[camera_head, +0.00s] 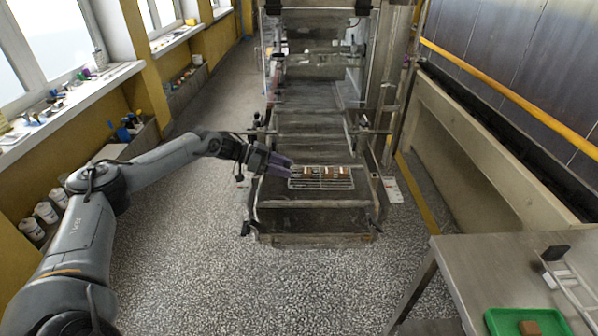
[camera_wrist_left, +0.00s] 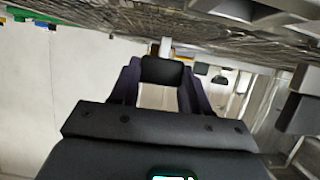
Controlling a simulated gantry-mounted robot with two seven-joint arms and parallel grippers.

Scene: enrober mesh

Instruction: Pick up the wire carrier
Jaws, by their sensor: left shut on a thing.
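The wire carrier (camera_head: 321,184) is a pale wire rack with several small brown pieces on it, over the dark belt of the machine in the head view. My left gripper (camera_head: 287,165) reaches it from the left, at its left end. In the left wrist view, the purple fingers of my left gripper (camera_wrist_left: 160,85) are shut on a black block-shaped grip (camera_wrist_left: 162,71), which appears to be the carrier's handle. Whether the carrier touches the belt is hard to tell. My right gripper is out of view.
The enrober machine (camera_head: 315,211) has side rails around the belt. At the lower right a steel table (camera_head: 470,262) holds a green tray (camera_head: 495,322) with a brown piece and a wire rack (camera_head: 577,297) with a black block. Speckled floor lies open around the machine.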

